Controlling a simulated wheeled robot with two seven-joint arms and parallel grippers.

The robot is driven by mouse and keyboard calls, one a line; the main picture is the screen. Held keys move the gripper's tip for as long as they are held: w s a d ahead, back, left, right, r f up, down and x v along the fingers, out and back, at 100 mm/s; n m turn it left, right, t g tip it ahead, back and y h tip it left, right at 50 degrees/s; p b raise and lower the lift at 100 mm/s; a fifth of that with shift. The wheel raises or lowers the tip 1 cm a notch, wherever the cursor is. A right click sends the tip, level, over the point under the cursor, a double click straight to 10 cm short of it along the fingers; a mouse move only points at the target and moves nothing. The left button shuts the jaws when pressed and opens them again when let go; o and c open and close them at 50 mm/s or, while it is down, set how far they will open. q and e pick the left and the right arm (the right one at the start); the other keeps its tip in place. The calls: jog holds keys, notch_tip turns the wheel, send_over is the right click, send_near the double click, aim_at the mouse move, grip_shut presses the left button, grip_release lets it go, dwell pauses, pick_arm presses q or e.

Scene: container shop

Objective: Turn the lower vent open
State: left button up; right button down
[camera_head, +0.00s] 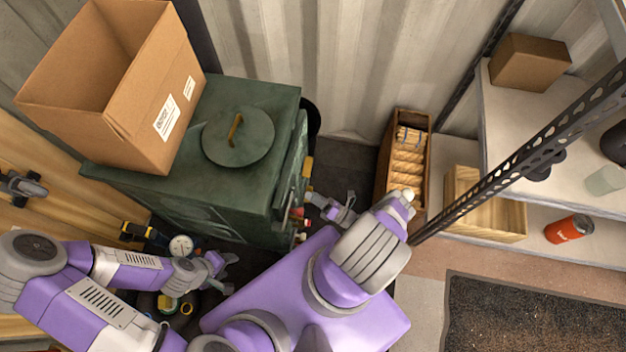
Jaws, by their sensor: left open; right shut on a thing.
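The dark green metal box (262,105) has a round lid with a wooden handle (235,128) on top. Its front faces right and is seen very steeply, so the vents are hardly visible. Small red fittings (299,213) show low on that face, and a yellow piece (308,167) higher up. I cannot tell which is the lower vent or how far it is turned. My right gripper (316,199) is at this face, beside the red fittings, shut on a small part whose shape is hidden. My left gripper (228,272) is open and empty, left of my body, below the box.
An open cardboard box (120,85) stands on the green box. Gauges and tools (180,246) lie close to my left arm. A wooden crate (403,160) stands against the back wall. Shelves with a dark perforated post (520,160) are at right. Floor by the dark mat (540,315) is clear.

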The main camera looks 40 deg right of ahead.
dwell(0.4)
jog(key=c, duration=1.2)
grip_release()
jog(key=r+v, duration=0.2)
jog(key=v, duration=1.4)
jog(key=shift+s+d+r, duration=0.2)
jog(key=shift+s+r, duration=0.05)
jog(key=shift+s, duration=0.35)
